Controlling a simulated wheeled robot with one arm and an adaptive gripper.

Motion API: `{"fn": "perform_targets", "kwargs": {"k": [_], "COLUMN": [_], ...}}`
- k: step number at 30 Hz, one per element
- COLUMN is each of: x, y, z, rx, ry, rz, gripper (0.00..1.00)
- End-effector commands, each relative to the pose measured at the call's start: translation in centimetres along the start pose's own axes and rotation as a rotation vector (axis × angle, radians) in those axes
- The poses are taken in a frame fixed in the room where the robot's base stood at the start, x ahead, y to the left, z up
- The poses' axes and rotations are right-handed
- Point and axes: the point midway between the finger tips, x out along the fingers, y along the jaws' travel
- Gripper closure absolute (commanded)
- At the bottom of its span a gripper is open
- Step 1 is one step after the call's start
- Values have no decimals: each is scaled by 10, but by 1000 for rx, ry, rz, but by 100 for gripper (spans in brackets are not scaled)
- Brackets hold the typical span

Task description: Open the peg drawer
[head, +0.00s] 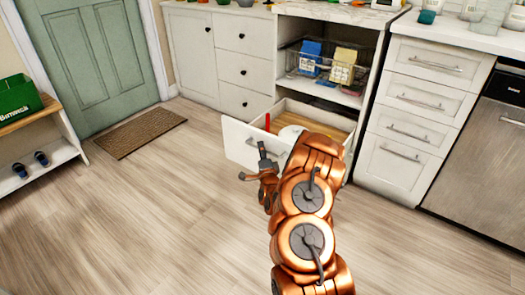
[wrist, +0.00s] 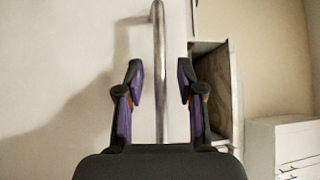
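A drawer with a white front (head: 248,146) stands pulled out from the bottom of the open shelf unit in the head view. Its wooden-looking inside (head: 325,130) shows, with a red item and a white item in it. My gripper (head: 253,162) is in front of the drawer front. In the wrist view a metal bar handle (wrist: 158,30) runs upright between the two fingers of my gripper (wrist: 159,72). The fingers are apart, with a gap on each side of the bar. My arm hides part of the drawer in the head view.
A wire basket (head: 300,72) with blue and yellow packs sits on the shelf above the drawer. White drawer cabinets (head: 415,105) stand to the right, beside a dishwasher (head: 490,150). The floor (head: 150,220) to the left is clear, apart from a brown doormat (head: 140,132).

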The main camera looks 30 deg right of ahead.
Motion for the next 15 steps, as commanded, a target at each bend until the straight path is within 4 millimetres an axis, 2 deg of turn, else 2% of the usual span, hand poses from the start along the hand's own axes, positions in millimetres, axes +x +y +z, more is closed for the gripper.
{"fn": "perform_targets", "kwargs": {"k": [5, 15], "x": [-14, -59], "y": [1, 1], "z": [-1, -1], "rx": [-1, 2], "ry": [1, 1], "rz": [2, 5], "gripper": [63, 63]}}
